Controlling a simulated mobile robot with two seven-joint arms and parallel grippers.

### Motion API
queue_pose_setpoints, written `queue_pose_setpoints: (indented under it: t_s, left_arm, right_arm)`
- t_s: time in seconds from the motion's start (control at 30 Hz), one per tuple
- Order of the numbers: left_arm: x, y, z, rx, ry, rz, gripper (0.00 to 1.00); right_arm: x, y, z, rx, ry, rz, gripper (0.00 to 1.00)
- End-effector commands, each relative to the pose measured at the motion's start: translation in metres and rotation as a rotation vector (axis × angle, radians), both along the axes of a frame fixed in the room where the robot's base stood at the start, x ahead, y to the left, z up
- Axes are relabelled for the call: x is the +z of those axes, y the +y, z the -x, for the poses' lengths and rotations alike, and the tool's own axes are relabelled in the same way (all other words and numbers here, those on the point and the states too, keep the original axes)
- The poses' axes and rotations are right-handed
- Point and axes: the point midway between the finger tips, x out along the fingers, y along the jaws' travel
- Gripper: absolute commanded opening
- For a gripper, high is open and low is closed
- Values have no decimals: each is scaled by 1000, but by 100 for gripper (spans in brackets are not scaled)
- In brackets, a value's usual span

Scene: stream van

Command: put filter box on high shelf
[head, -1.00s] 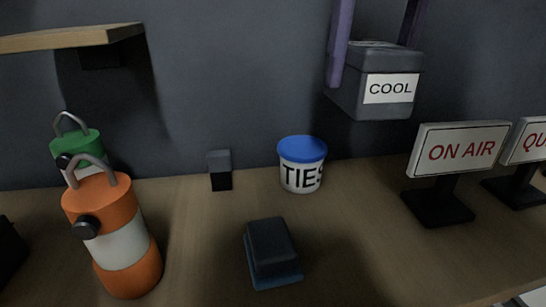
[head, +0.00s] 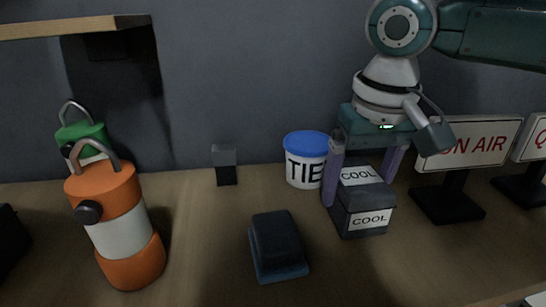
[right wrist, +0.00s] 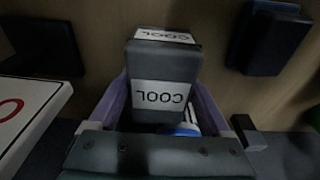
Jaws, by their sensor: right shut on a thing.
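The dark grey box with white COOL labels (head: 365,203), which I take for the filter box, is at the counter's right side, low over or on the counter; I cannot tell whether it touches. My right gripper (head: 360,188) is shut on it from above, with a purple finger on either side. In the right wrist view the box (right wrist: 165,62) sits between the fingers (right wrist: 162,100), one COOL label facing the camera. The high shelf (head: 70,27) is a wooden board on the wall at the upper left. My left gripper is not in view.
A white tub with a blue lid (head: 305,160) stands close left of the held box. The ON AIR sign (head: 470,145) is close right. A dark block with a blue base (head: 278,245), a small dark block (head: 225,165), and orange (head: 115,225) and green lanterns (head: 80,137) stand further left.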

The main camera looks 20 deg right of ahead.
Motion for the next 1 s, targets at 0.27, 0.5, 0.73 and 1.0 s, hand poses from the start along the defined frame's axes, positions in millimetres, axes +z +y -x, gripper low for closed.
queue_pose_setpoints:
  t_s: [0.27,0.5,0.73,1.0]
  left_arm:
    - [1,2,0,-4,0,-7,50]
    - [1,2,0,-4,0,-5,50]
    - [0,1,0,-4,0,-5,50]
    - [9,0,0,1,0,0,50]
  right_arm:
    - [-1,0,0,0,0,-1,12]
    - [-2,0,0,0,0,-1,100]
    - [0,0,0,0,-1,0,100]
    - [46,2,5,1,-5,-2,100]
